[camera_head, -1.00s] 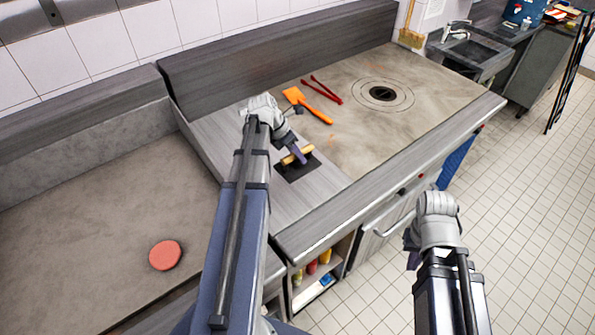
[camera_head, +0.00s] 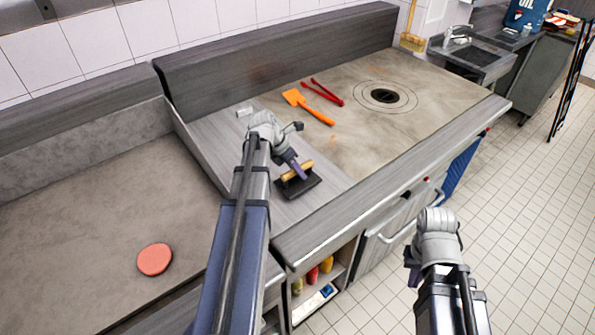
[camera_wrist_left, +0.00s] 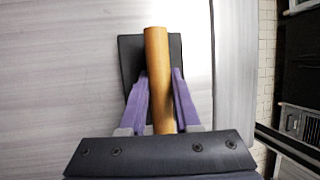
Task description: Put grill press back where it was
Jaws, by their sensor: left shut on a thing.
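The grill press is a dark rectangular plate (camera_head: 300,187) with a wooden handle (camera_head: 297,170), over the grey steel strip between the two cooking surfaces. My left gripper (camera_head: 299,168) is shut on the handle. In the left wrist view the purple fingers sit on either side of the wooden handle (camera_wrist_left: 156,75), with the dark plate (camera_wrist_left: 131,60) behind it. I cannot tell whether the plate touches the steel or hangs just above it. My right gripper (camera_head: 411,267) is over the floor in front of the counter, away from the press; its fingers are mostly hidden.
A red round patty (camera_head: 154,259) lies on the left griddle (camera_head: 95,220). An orange spatula (camera_head: 307,106) and red tongs (camera_head: 323,92) lie on the right surface, near a round burner ring (camera_head: 384,96). Bottles (camera_head: 327,265) stand on a shelf below. The left griddle is mostly clear.

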